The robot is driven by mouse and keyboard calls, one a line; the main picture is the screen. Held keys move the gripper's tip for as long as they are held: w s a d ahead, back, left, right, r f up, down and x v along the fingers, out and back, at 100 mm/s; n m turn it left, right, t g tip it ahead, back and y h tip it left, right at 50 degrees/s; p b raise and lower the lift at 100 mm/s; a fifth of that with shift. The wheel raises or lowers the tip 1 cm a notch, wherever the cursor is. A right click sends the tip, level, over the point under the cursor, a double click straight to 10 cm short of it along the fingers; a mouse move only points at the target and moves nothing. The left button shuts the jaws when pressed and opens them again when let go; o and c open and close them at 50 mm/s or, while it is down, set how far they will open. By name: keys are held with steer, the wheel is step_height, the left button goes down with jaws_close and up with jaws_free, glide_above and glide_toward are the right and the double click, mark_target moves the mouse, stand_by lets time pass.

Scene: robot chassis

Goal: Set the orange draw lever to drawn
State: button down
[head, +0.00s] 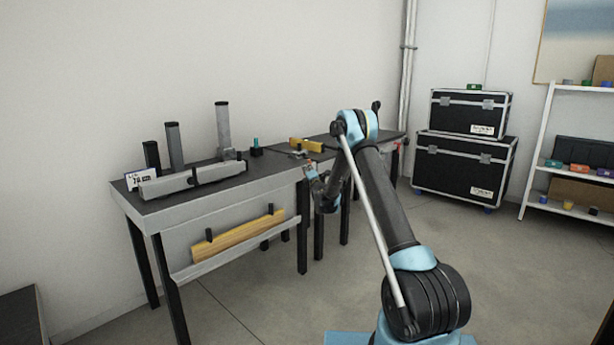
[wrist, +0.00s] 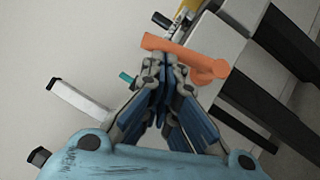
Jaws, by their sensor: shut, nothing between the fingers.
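The orange draw lever (wrist: 188,57) shows in the wrist view as a bar running slantwise across the upper middle, with a rounded end at its right. My gripper (wrist: 164,62) is shut and empty, its fingertips right against the bar in the picture. I cannot tell whether they touch it or stop just short of it. The fingertips hide part of the bar's lower edge. In the head view my gripper (head: 311,172) is small, at the front edge of the workbench, and a small reddish patch beside it is too small to make out clearly.
Black cases (head: 463,165) and a white rack (head: 538,150) stand right. Floor between is clear.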

steer(key=shift+w+d+r, duration=0.15)
steer(key=shift+w+r, duration=0.1)
steer(key=shift+r, duration=0.05)
steer(key=shift+w+d+r, duration=0.1)
stand_by(0.3)
steer(key=v, duration=1.2)
steer(key=x, duration=1.2)
stand_by(0.5)
